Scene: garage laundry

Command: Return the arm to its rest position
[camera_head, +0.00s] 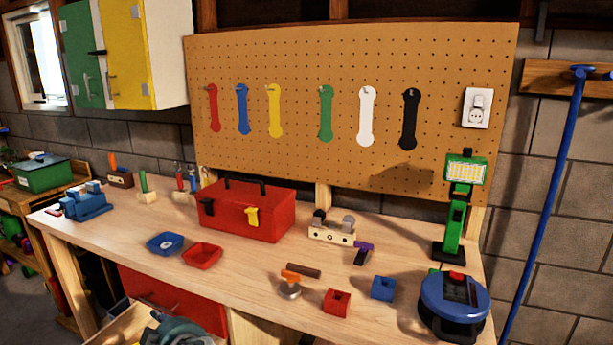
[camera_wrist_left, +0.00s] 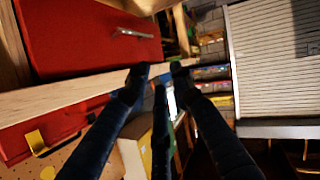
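My right gripper is in neither view.
The workbench (camera_head: 225,275) holds a red toolbox (camera_head: 247,212), a blue tray (camera_head: 165,243), a red tray (camera_head: 202,256), a green lamp (camera_head: 455,215) and a round blue device (camera_head: 455,305). A light wooden drawer or box edge (camera_head: 110,335) shows beside my left gripper.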

